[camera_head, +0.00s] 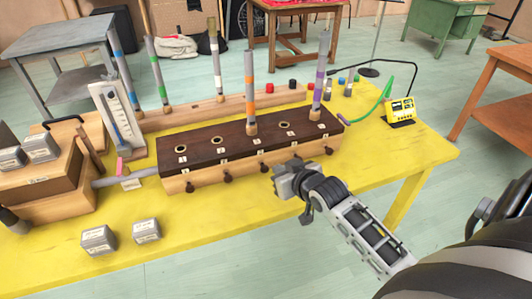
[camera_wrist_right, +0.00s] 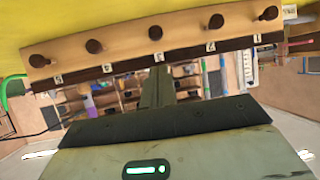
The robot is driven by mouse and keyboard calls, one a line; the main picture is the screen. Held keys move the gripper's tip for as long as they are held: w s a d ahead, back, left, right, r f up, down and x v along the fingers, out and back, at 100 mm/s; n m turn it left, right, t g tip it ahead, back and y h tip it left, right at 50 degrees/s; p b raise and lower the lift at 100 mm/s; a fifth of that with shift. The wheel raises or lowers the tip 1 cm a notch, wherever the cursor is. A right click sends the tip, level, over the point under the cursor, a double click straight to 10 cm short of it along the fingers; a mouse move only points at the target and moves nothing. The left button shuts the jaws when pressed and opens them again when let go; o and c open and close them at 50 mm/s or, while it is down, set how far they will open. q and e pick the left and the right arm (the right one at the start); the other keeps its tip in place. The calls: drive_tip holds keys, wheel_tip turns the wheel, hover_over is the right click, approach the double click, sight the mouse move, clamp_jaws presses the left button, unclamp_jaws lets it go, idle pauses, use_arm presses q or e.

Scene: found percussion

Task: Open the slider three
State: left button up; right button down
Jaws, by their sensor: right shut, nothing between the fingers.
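A long wooden box (camera_head: 225,172) with a dark top stands on the yellow table. A row of dark round knobs runs along its front face, with small number labels along the edge. The middle knob, slider three (camera_head: 265,170), shows in the head view and in the right wrist view (camera_wrist_right: 156,33). All the knobs look to stand at about the same depth. My right gripper (camera_head: 281,168) is shut and empty, in front of the box near the third and fourth knobs. In the right wrist view its fingers (camera_wrist_right: 157,88) point towards the middle knob, apart from it. My left gripper is not in view.
An orange-banded tube (camera_head: 250,92) and a purple-banded tube (camera_head: 320,75) stand upright on the box. More tubes stand behind. Two grey blocks (camera_head: 98,241) lie front left. A yellow device (camera_head: 402,111) is at the right. The table front right is clear.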

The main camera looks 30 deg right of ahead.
sight(264, 168)
drive_tip(key=x, duration=0.9)
drive_tip(key=shift+w+d+f, duration=0.1)
drive_tip(key=shift+w+f, duration=0.1)
drive_tip(key=shift+w, duration=0.1)
